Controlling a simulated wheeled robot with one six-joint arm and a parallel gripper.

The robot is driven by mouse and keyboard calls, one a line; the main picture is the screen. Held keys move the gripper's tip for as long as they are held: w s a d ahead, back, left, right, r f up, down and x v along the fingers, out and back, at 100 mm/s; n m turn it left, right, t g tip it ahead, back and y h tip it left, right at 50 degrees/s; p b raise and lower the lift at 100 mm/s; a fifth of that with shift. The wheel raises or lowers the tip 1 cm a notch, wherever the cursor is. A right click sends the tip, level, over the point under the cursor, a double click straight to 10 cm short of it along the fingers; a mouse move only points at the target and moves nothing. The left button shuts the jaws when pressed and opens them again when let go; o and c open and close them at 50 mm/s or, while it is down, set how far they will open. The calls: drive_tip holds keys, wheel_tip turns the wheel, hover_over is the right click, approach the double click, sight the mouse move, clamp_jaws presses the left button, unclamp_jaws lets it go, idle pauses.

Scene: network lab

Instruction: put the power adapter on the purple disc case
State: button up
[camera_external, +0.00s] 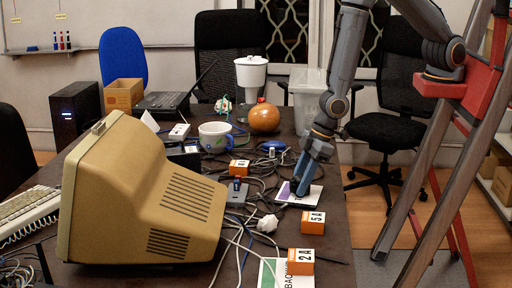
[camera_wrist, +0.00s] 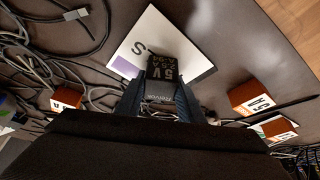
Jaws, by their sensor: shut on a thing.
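The power adapter (camera_wrist: 165,70) is a small black block with pale "5V" lettering, held between the blue fingers of my gripper (camera_wrist: 160,92) in the wrist view. The disc case (camera_wrist: 139,36) is a flat white square with a purple part, lying under and beyond the adapter. In the external view the case (camera_external: 312,197) lies near the table's right edge, and my gripper (camera_external: 301,188) points down over it, shut on the adapter. The fingers mostly hide the adapter there. I cannot tell whether the adapter touches the case.
A beige monitor (camera_external: 145,200) fills the left of the table. Tangled cables and a white plug (camera_external: 267,223) lie left of the case. Orange-and-white boxes (camera_external: 313,222) (camera_external: 300,262) stand in front. A mug (camera_external: 215,137) and an orange ball (camera_external: 264,118) stand behind.

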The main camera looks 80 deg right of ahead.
drive_tip(key=shift+f, duration=0.2)
drive_tip(key=o, duration=1.2)
drive_tip(key=shift+c, duration=0.2)
drive_tip(key=shift+r, duration=0.1)
